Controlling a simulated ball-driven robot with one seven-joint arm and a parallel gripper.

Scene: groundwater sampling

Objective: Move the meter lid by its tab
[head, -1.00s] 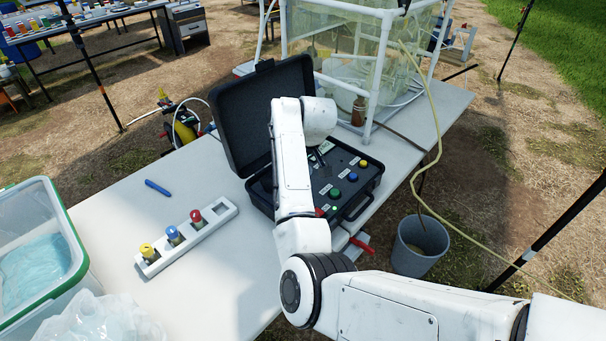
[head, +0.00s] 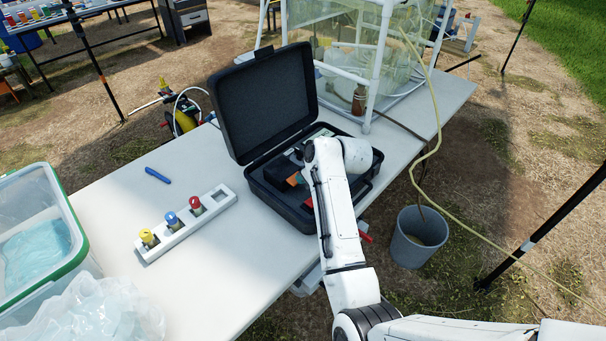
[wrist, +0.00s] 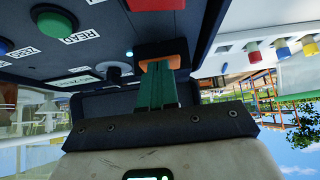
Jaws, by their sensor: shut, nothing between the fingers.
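The meter is an open black case (head: 287,203) on the white table, with its large lid (head: 262,100) standing up at the back. In the head view my arm hides much of the panel.
A white rack (head: 190,225) with yellow, blue and red capped vials and a blue pen (head: 158,175) lie left of the case. A brown bottle (head: 359,100) and a framed clear tank (head: 340,45) stand behind. A grey bucket (head: 408,255) is on the ground at right.

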